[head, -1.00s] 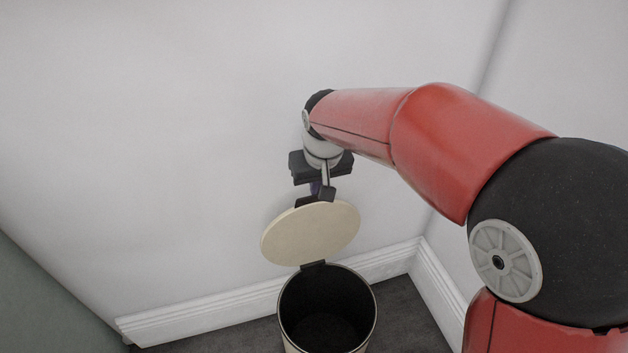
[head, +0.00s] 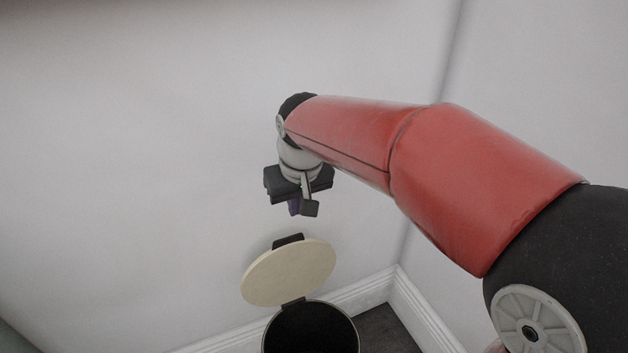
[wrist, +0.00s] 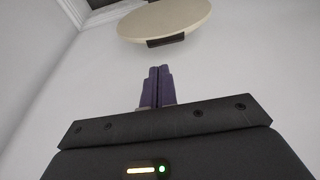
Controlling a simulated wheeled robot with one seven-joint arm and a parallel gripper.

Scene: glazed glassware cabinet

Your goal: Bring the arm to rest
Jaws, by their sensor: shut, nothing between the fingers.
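My gripper (head: 302,208) hangs from the end of my red arm, in front of the wall and above the bin's raised lid. In the wrist view its purple fingers (wrist: 156,86) are together with nothing between them. A gap shows between the fingertips and the lid in the head view. The cream round lid (head: 289,273) stands open, tilted up, with a dark tab at its upper edge. It also shows at the top of the wrist view (wrist: 165,18).
The open bin (head: 310,330) stands on the dark floor below the lid, its inside dark. A white baseboard (head: 372,291) runs along the walls, which meet in a corner behind my arm. The wall (head: 130,180) to the left is bare.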

